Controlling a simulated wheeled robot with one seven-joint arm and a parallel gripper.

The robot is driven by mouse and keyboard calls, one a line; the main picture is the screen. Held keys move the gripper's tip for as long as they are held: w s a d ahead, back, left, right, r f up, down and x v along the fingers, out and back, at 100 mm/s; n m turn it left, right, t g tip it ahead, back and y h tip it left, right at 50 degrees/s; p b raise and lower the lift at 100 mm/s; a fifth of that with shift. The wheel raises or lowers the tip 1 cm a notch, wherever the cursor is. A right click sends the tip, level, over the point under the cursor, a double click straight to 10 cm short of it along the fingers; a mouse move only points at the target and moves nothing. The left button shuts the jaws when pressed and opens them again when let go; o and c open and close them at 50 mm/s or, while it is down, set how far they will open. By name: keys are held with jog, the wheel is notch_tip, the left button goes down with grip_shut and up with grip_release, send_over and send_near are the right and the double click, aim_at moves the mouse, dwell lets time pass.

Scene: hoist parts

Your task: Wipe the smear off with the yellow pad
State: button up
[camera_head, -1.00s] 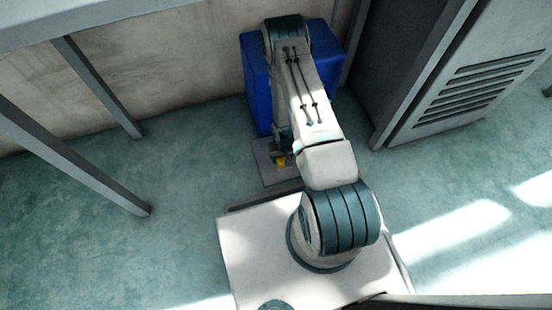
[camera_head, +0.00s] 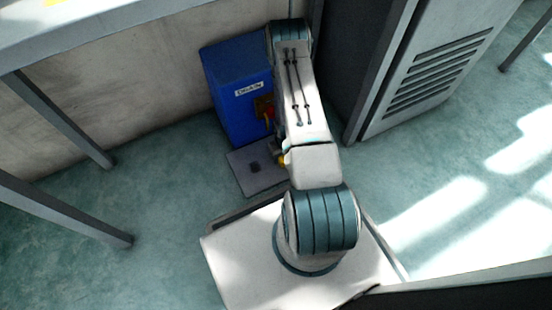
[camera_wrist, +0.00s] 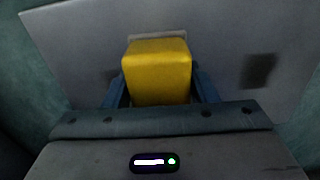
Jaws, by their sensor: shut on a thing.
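The yellow pad (camera_wrist: 158,70) is a block held between the fingers of my gripper (camera_wrist: 158,88), which is shut on it. A pale strip shows at its far end. In the head view, a little of the yellow pad (camera_head: 283,161) shows beside my arm, which hides most of the gripper. A grey plate (camera_head: 266,184) lies on the floor in front of a blue box. The smear (camera_head: 254,166) is a dark patch on the plate. In the wrist view the smear (camera_wrist: 259,69) is right of the pad, apart from it. I cannot tell whether the pad touches the plate.
The blue box (camera_head: 235,75) with a white label and a red-and-yellow part stands behind the plate, close to my arm. A grey vented cabinet (camera_head: 425,80) stands to the right. A table with grey legs (camera_head: 65,120) is at left. Floor between is open.

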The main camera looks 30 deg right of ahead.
aim_at(252, 174)
jog(key=shift+d+f, duration=0.1)
jog(key=shift+d, duration=3.7)
jog(key=a+p, duration=0.1)
jog(key=a, duration=0.6)
jog(key=shift+a, duration=0.25)
jog(key=shift+a+r, duration=0.2)
jog(key=shift+a, duration=3.3)
jog(key=shift+a+f, duration=0.15)
jog(key=shift+a, duration=3.45)
